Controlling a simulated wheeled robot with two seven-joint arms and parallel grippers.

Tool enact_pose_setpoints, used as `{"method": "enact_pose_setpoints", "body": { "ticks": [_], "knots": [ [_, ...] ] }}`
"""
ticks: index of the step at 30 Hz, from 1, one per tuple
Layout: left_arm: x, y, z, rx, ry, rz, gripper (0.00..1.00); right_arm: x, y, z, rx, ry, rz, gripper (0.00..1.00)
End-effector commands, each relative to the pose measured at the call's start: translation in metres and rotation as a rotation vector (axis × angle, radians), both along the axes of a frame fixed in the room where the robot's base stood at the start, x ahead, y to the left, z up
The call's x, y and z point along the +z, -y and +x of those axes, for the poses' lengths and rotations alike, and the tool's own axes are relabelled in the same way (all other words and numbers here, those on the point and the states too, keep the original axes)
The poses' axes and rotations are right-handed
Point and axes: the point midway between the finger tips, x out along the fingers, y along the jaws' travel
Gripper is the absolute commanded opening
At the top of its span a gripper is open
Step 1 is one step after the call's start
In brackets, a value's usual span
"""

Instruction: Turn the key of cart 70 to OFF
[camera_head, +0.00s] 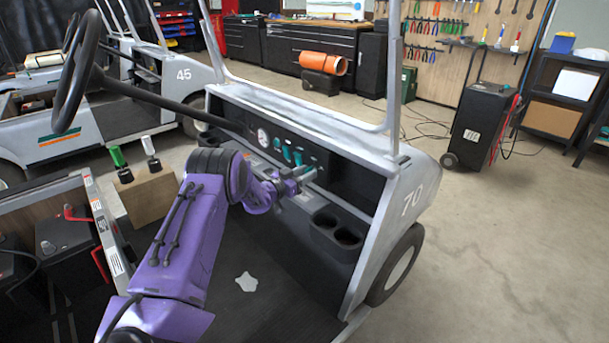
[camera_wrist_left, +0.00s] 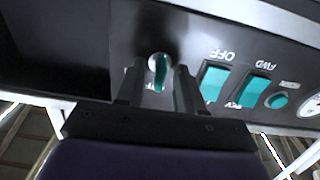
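Cart 70 (camera_head: 411,200) stands with its dark dashboard (camera_head: 338,172) facing me. In the left wrist view the dash is upside down, and the teal key (camera_wrist_left: 160,76) sits in a round silver lock. My left gripper (camera_head: 307,177) is at the dash, to the right of the teal switches (camera_head: 292,156). In the left wrist view my left gripper's fingers (camera_wrist_left: 157,90) stand apart, one on each side of the key, with gaps showing beside it. Lettering near the key is partly hidden by the fingers. My right gripper is not in view.
Two teal rockers (camera_wrist_left: 214,83) and a round teal button (camera_wrist_left: 278,101) lie close beside the fingers. The steering wheel (camera_head: 76,72) and its column are left of my arm. Cup holders (camera_head: 337,236) stick out below the dash. Cart 45 (camera_head: 120,105) stands behind left.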

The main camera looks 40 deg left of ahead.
Motion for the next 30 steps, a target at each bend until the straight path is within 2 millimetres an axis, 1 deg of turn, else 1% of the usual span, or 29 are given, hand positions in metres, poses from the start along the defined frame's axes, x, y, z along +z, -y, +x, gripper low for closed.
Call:
{"method": "enact_pose_setpoints", "body": {
  "ticks": [7,10,14,18,21,25,30],
  "knots": [
    [-0.001,0.0,-0.001,0.0,-0.002,0.001,0.36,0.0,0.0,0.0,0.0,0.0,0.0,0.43],
    [0.0,-0.001,-0.008,0.001,-0.003,0.0,0.36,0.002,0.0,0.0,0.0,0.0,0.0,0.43],
    [0.002,-0.003,-0.034,0.002,-0.002,-0.002,0.36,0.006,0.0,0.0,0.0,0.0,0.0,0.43],
    [0.001,-0.006,-0.069,0.001,-0.002,-0.003,0.36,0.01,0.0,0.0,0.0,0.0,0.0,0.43],
    [0.0,-0.007,-0.088,0.0,-0.002,0.0,0.36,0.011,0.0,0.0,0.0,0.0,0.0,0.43],
    [0.0,-0.008,-0.102,-0.001,-0.001,0.0,0.36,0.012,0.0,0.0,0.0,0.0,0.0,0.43],
    [-0.001,-0.009,-0.105,-0.001,-0.001,0.0,0.36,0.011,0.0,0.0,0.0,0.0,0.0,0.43]
  ]
}}
